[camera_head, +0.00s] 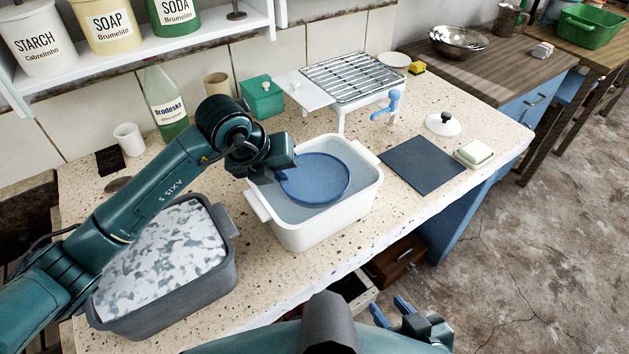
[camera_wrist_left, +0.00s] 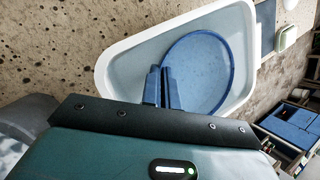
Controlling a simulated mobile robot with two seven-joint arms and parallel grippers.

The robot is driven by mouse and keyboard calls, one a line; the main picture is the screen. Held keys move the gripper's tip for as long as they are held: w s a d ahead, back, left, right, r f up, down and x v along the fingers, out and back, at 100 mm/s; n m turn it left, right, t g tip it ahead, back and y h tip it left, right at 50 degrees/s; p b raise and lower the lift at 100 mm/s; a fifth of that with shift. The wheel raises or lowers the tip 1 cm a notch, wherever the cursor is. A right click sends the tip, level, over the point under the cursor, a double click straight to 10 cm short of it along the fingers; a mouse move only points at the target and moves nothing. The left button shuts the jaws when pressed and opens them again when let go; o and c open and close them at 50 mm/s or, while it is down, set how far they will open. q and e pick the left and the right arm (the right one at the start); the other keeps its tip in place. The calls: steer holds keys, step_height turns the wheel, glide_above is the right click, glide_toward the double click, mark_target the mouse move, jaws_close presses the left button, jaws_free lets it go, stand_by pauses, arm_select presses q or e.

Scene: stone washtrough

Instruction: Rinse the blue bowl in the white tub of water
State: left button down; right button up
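The blue bowl (camera_head: 318,180) is inside the white tub (camera_head: 318,234), within its rim; I cannot tell how deep it sits in the water. It also shows in the left wrist view (camera_wrist_left: 205,70), inside the tub (camera_wrist_left: 112,72). My left gripper (camera_head: 282,172) reaches over the tub's left side. In the left wrist view its two blue fingers (camera_wrist_left: 165,87) are close together on the bowl's near rim, gripping it. My right gripper (camera_head: 391,309) is low at the bottom, away from the tub, with its blue fingers apart and empty.
A grey basin (camera_head: 228,262) of foamy water stands left under my left arm. A dark blue mat (camera_head: 422,165) and a soap dish (camera_head: 473,154) lie right of the tub.

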arm_select(q)
step_height(320, 180, up, 6)
steer(key=p, duration=0.3)
steer(key=shift+p, duration=0.4)
steer(key=shift+r, duration=0.15)
stand_by(0.5)
step_height(320, 180, up, 4)
steer(key=shift+f+p, duration=0.1)
steer(key=shift+p, duration=1.1)
